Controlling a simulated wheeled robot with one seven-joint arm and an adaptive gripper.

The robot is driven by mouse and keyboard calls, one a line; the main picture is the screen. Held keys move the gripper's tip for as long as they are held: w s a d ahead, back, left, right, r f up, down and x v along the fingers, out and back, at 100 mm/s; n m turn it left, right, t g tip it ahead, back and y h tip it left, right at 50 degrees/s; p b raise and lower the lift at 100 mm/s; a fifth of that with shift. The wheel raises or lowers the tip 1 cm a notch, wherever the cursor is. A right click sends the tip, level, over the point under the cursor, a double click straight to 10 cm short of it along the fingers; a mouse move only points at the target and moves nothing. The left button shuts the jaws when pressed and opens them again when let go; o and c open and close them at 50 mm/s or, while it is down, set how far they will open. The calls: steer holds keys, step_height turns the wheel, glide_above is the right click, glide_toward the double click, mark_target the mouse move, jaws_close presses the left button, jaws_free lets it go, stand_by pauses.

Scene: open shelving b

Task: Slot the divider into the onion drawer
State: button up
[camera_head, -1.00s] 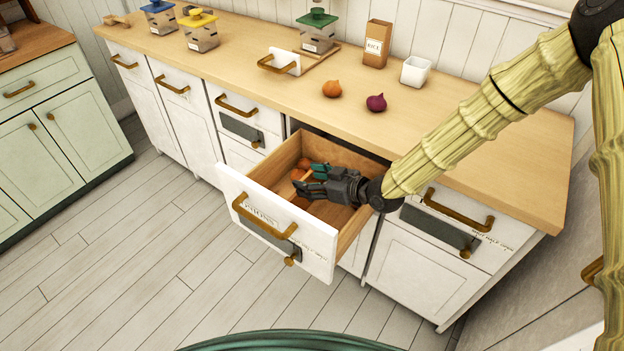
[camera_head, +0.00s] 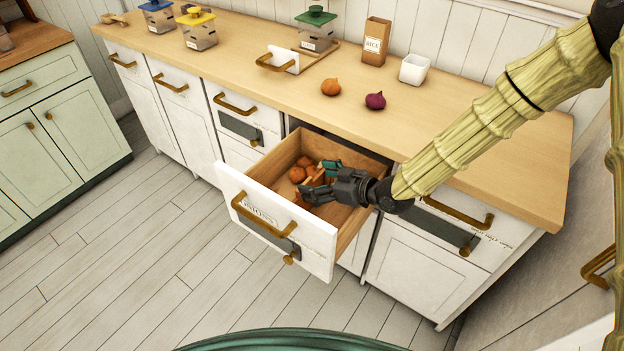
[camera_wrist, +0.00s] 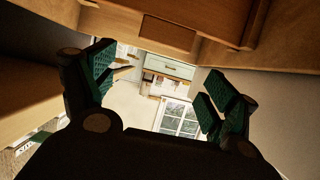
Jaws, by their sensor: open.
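The onion drawer (camera_head: 348,240) is pulled out, with a white front, brass handle and bare wooden inside. Several orange-brown onions (camera_head: 298,174) lie in its left and back part. A pale wooden strip (camera_head: 314,180), which looks like the divider, stands among them, partly hidden by my fingers. My gripper (camera_head: 319,181) is inside the drawer from the right, fingers spread to either side of the strip. In the wrist view my gripper (camera_wrist: 160,92) is open with nothing between the fingertips; wooden panels (camera_wrist: 165,32) fill the top. Whether the strip sits in a slot I cannot tell.
On the counter (camera_head: 455,130) above are a yellow onion (camera_head: 331,87), a red onion (camera_head: 375,100), a white cup (camera_head: 414,69), a rice box (camera_head: 375,42) and a white-fronted tray (camera_head: 285,62). Lidded jars (camera_head: 200,32) stand at the back left. The floor ahead is clear.

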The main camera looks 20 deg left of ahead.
steer(key=v, duration=0.9)
steer(key=shift+s+d+r, duration=0.1)
steer(key=shift+r, duration=0.05)
